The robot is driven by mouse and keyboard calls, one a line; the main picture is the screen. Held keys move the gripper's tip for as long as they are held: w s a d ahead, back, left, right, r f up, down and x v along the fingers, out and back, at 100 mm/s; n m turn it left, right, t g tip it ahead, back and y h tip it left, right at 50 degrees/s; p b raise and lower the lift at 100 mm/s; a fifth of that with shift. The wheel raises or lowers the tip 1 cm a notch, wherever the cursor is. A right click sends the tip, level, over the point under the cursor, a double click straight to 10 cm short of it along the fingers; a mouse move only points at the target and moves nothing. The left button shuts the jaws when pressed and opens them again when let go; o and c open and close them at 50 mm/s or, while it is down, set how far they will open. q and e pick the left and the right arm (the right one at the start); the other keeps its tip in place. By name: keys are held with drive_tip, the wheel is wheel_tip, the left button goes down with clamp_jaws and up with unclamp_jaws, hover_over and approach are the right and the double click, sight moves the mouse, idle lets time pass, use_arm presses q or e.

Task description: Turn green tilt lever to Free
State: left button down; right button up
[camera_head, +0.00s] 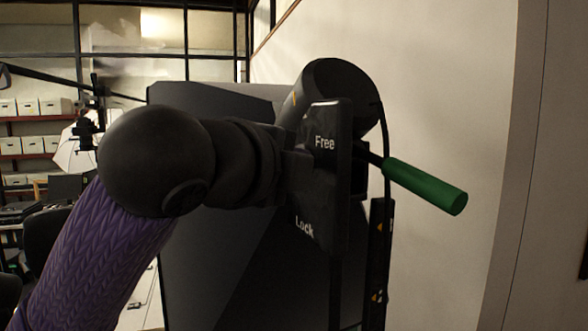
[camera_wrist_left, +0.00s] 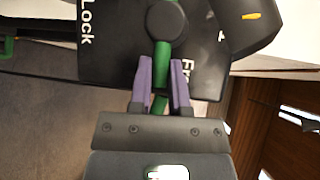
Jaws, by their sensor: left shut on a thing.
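The green tilt lever (camera_wrist_left: 161,52) shows in the left wrist view. It runs from a round black hub (camera_wrist_left: 166,20) down between my purple fingers. My left gripper (camera_wrist_left: 160,78) is shut on it. The black plate (camera_wrist_left: 115,55) behind reads "Lock" at the left and "Free" at the right; the right finger partly covers "Free", and the lever lies closer to that word. In the head view the plate (camera_head: 325,190) has "Free" above and "Lock" below. There my wrist hides the lever and the fingertips. My right gripper is not in view.
A green handle (camera_head: 425,186) sticks out to the right of the plate. A black cylindrical head (camera_head: 345,90) sits above it, with a dark upright (camera_head: 378,260) below. A large dark panel (camera_head: 240,270) stands behind my arm. Shelves with white boxes (camera_head: 52,106) are far left.

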use_arm(q)
drive_tip(key=c, duration=0.6)
unclamp_jaws()
drive_tip(key=b+v, duration=0.4)
drive_tip(key=v, duration=0.6)
